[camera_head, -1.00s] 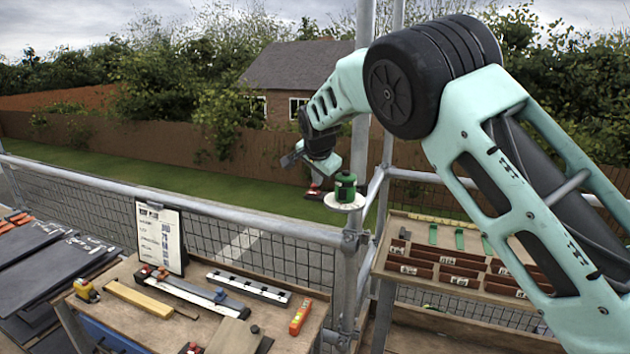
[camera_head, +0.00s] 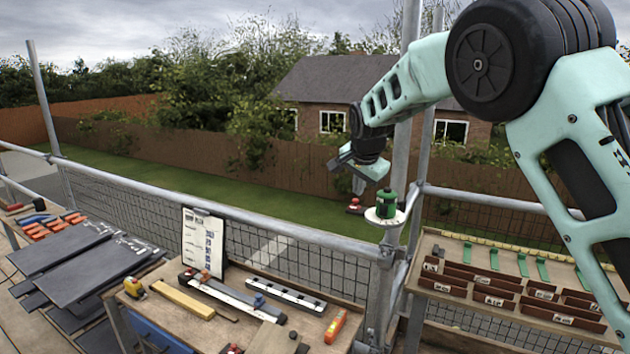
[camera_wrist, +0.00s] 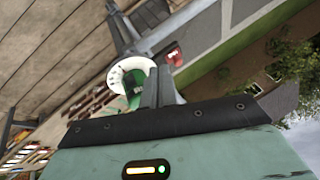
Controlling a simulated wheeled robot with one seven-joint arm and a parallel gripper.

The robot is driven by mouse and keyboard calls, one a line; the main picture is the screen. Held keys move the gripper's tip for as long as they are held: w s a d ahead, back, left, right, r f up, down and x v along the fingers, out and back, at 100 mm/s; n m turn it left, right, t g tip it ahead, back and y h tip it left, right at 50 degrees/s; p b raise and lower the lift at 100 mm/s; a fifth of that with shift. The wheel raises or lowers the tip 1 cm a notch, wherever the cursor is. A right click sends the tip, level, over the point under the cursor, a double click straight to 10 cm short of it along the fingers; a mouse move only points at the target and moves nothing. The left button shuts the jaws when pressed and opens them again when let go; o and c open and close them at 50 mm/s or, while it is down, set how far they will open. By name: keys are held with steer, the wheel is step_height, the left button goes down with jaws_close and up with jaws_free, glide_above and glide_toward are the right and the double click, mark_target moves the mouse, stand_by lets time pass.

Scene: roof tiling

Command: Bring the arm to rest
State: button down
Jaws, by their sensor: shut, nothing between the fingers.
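In the head view my gripper (camera_head: 358,186) hangs at the end of my raised, bent arm, above the far guardrail and near a scaffold post. In the wrist view its two grey fingers (camera_wrist: 160,88) lie together with nothing between them. A green canister (camera_head: 387,203) stands on a round white plate (camera_head: 376,219) at the post, close to the gripper's right. The wrist view shows the green canister (camera_wrist: 133,88) and the white plate (camera_wrist: 117,74) just left of the fingers. I cannot tell the exact gap between them.
A workbench (camera_head: 213,333) holds a clipboard (camera_head: 203,240), a yellow tape measure (camera_head: 134,288), an orange level (camera_head: 335,327) and long bars. Dark slates (camera_head: 65,255) lie at left. A rack of labelled trays (camera_head: 500,280) stands at right. Metal guardrails and mesh run behind.

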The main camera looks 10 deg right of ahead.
steer(key=s+a+f+n+g+y+b, duration=0.1)
steer(key=s+a+f+n+b, duration=0.2)
steer(key=s, duration=0.5)
steer(key=s+a+f+n+g+y+b, duration=0.1)
steer(key=s+a+f+n+g, duration=0.15)
steer(key=s+a+f, duration=0.4)
steer(key=s+f+n+b, duration=0.2)
steer(key=s+f+n, duration=0.1)
steer(key=s, duration=0.8)
steer(key=s+d+f+n+g+b, duration=0.1)
steer(key=s+f+n+b, duration=0.2)
steer(key=s, duration=0.9)
steer(key=s+f+n+g+b, duration=0.1)
steer(key=s+f+n+b, duration=0.1)
steer(key=s+n, duration=0.5)
steer(key=s+f, duration=0.1)
steer(key=s, duration=0.3)
steer(key=shift+s+d+h, duration=0.15)
steer(key=shift+s+h, duration=0.15)
steer(key=shift+s, duration=0.05)
